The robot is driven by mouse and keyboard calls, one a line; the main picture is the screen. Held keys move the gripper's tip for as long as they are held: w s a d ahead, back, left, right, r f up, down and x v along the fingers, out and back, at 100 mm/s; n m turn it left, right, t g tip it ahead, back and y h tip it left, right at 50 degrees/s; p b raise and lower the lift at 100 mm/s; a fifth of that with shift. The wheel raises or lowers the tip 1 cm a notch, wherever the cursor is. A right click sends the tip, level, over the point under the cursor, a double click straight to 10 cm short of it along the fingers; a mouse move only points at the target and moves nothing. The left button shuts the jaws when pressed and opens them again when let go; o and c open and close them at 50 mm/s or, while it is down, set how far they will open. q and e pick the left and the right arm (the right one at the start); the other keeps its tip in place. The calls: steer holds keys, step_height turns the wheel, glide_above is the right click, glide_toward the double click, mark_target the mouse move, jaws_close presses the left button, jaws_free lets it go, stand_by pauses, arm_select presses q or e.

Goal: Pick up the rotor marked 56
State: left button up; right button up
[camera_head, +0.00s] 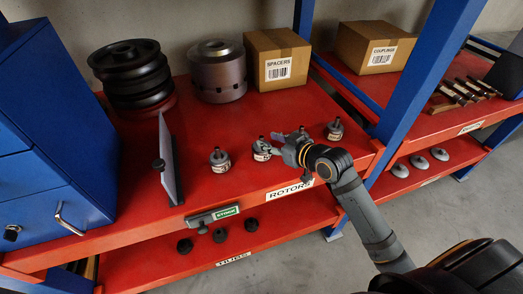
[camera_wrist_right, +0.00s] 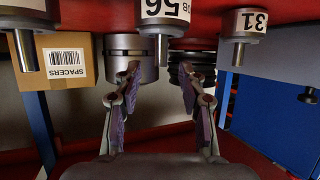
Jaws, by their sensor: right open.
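The rotor marked 56 (camera_wrist_right: 165,12) is a grey cylinder with a thin shaft. It shows at the top middle of the right wrist view, upside down and cut off by the edge. In the head view it appears as the rotor (camera_head: 261,151) at the tip of my right gripper (camera_head: 276,145). In the wrist view my right gripper (camera_wrist_right: 157,85) has its two fingers apart, with nothing held between them. The shaft points into the space just above the fingertips in that picture; contact cannot be told. My left gripper is not in view.
Another rotor (camera_head: 334,130) stands right. A thin upright panel (camera_head: 169,165) stands left. Behind are black discs (camera_head: 130,75), a grey cylinder (camera_head: 217,75) and the SPACERS box (camera_head: 277,57).

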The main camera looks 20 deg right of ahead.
mark_target(261, 137)
steer(key=x, duration=0.5)
steer(key=shift+s+a+f, duration=0.1)
steer(key=shift+f, duration=0.1)
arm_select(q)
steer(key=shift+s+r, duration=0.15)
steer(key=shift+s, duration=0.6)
arm_select(e)
jaws_close()
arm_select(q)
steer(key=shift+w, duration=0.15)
arm_select(e)
steer(key=shift+r, duration=0.15)
